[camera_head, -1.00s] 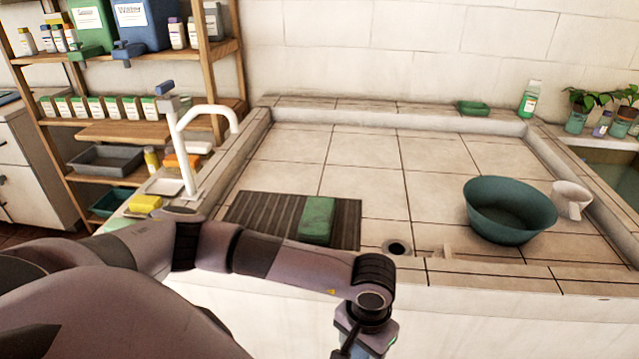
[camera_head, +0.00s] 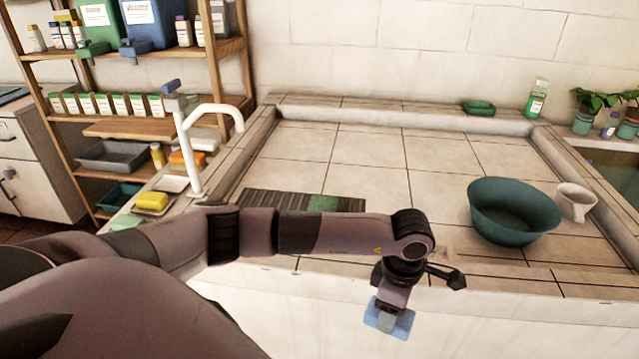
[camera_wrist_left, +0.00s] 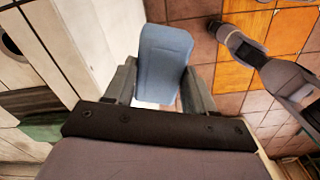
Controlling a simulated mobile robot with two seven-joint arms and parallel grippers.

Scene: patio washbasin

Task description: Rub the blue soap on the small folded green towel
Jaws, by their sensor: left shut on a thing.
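The blue soap (camera_head: 403,324) is a flat, light blue, rounded block. My left gripper (camera_head: 388,314) is shut on it and holds it in the air in front of the basin's front wall. In the left wrist view the soap (camera_wrist_left: 164,60) sticks out between the two fingers of my left gripper (camera_wrist_left: 160,88). The folded green towel (camera_head: 323,203) lies on the dark ridged board, left of and behind the gripper. My left forearm hides its front part. The towel (camera_wrist_left: 42,128) also shows at the left of the wrist view. My right gripper is not visible.
The ridged board (camera_head: 270,199) lies on the tiled basin floor. A dark green bowl (camera_head: 512,215) and a white cup (camera_head: 574,202) stand at the right. A white tap (camera_head: 190,150) rises at the left, near a yellow sponge (camera_head: 152,201). Basin tiles behind the board are clear.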

